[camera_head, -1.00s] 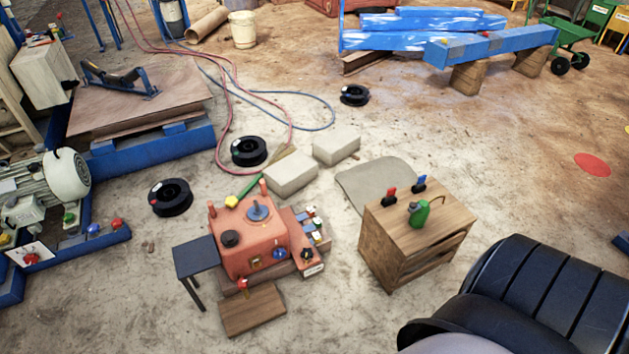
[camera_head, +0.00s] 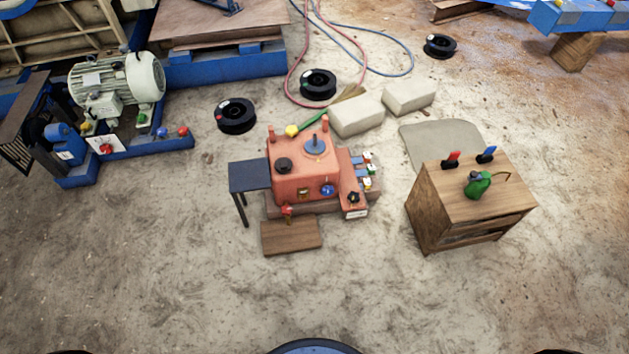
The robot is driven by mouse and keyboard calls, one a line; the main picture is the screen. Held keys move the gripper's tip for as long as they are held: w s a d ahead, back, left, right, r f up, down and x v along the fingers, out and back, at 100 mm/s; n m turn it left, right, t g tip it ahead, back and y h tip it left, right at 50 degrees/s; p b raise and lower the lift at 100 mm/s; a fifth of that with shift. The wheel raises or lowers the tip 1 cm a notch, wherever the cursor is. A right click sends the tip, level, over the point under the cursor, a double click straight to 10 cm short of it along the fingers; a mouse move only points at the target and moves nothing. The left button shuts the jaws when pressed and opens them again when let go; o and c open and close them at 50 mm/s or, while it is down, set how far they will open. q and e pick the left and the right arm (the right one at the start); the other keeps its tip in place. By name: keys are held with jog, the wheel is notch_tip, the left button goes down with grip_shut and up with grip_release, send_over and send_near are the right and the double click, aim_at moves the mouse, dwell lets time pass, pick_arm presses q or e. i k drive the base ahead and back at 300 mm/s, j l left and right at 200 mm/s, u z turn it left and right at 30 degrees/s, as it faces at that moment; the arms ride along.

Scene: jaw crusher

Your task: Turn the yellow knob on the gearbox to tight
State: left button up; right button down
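The orange-red gearbox (camera_head: 300,168) stands on the ground near the middle of the head view. A yellow knob (camera_head: 292,130) sits at its back left top edge. A black round cap (camera_head: 284,165) and a grey-blue disc with a post (camera_head: 315,146) are on its top. Its front has a small yellowish fitting (camera_head: 303,193) and a blue knob (camera_head: 327,189). The yellow knob's setting is too small to read. Neither of my grippers can be made out in the view.
A dark side table (camera_head: 250,176) adjoins the gearbox's left, and a wooden board (camera_head: 291,237) lies in front. A wooden crate (camera_head: 470,205) with a green oil can stands right. Pale blocks (camera_head: 357,115) and black spools (camera_head: 236,116) lie behind. The foreground floor is clear.

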aim_at(290, 131)
jog(key=i+j+z, duration=0.1)
jog(key=j, duration=0.3)
jog(key=i+j+z, duration=0.1)
jog(key=i+j, duration=0.2)
jog(key=i+j+z, duration=0.1)
jog(key=j, duration=0.4)
jog(key=i, duration=0.1)
